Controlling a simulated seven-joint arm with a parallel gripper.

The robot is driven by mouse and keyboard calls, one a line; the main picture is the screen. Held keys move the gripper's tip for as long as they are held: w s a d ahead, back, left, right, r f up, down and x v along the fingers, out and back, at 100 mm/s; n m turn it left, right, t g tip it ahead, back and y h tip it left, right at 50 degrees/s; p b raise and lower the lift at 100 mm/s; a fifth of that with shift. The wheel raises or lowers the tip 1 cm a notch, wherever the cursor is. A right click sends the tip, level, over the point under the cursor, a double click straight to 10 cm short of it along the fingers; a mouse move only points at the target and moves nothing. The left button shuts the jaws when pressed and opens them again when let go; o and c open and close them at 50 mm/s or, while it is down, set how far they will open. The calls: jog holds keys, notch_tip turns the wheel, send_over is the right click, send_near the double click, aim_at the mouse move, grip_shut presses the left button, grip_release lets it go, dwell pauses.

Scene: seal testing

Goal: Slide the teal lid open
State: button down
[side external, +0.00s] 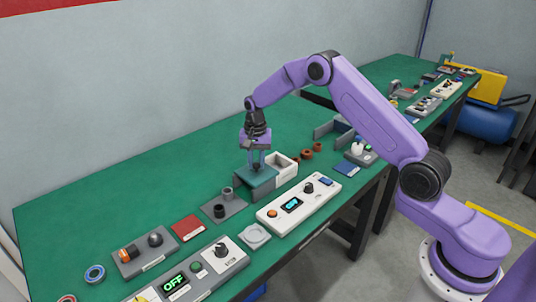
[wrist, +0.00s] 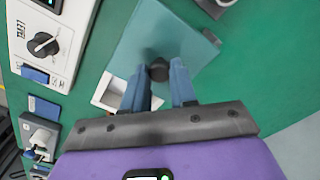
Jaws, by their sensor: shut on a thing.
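The teal lid (side external: 262,182) is a flat teal plate on a white open-topped box (side external: 291,171) on the green bench. In the side external view the lid lies toward the box's left, and part of the box's opening shows at its right. The lid also fills the upper middle of the wrist view (wrist: 145,40), with the box's white rim (wrist: 100,99) beside it. My gripper (side external: 257,167) points down over the lid. Its blue fingers (wrist: 158,78) are shut on the lid's dark round knob (wrist: 158,69).
A white control panel (side external: 300,205) with a knob and display stands close in front of the box. A grey plate with cylinders (side external: 222,209) sits to the left. Brown rings (side external: 307,154) lie to the right. The bench behind the box is clear.

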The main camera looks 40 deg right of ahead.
aim_at(255, 165)
jog(key=shift+a, duration=0.3)
jog(key=c, duration=0.9)
grip_release()
jog(key=shift+r, duration=0.1)
notch_tip(255, 165, up, 17)
jog(key=shift+r, duration=0.2)
